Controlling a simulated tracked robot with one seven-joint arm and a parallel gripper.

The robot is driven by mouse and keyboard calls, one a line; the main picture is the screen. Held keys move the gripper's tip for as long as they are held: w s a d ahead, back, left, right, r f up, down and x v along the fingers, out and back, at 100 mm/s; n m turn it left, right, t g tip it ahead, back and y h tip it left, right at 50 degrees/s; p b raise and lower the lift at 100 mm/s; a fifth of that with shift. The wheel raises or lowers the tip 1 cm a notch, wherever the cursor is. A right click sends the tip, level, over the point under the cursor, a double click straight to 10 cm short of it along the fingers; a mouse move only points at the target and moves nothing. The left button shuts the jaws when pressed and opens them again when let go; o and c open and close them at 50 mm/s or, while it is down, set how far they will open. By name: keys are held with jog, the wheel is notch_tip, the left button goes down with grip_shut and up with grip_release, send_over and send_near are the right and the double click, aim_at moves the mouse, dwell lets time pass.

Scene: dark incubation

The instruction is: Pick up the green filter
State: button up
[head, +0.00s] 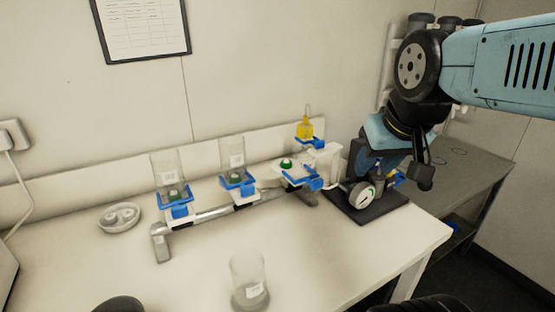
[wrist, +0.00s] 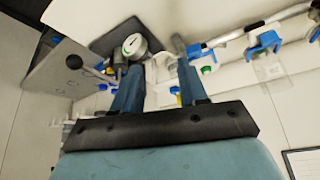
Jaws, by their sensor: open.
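A small green filter (head: 286,164) sits on a white holder in the rightmost blue clamp of the rail, with no cylinder over it. A green spot beside a blue clamp in the wrist view (wrist: 207,70) appears to be the same filter. My gripper (head: 388,168) is open, to the right of this filter and above the dark pad with the gauge. In the wrist view my gripper's fingers (wrist: 157,65) are spread with the gauge (wrist: 134,45) showing beyond them. No filter shows between them.
Two clear cylinders (head: 168,168) (head: 232,153) stand in blue clamps over green parts. A loose clear cup (head: 248,280) stands at the table's front. A yellow flask (head: 305,128) is behind the green filter. A grey dish (head: 119,217) lies left. The table's front left is clear.

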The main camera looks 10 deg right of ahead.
jog(key=shift+w+d, duration=0.1)
jog(key=shift+d, duration=0.15)
jog(key=shift+o, duration=0.4)
jog(key=w+a+r+m+g, duration=0.1)
jog(key=w+a+r+m, duration=0.15)
jog(key=w, duration=0.35)
jog(key=w+a+r+m+g, duration=0.1)
jog(key=w+r+m+g, duration=0.15)
jog(key=w, duration=0.45)
jog(key=m+g, duration=0.2)
jog(key=m, duration=0.3)
send_over(286, 160)
notch_tip(286, 160, down, 12)
jog(key=shift+w+d+r, duration=0.15)
jog(key=shift+s+f, duration=0.2)
jog(key=shift+f, duration=2.4)
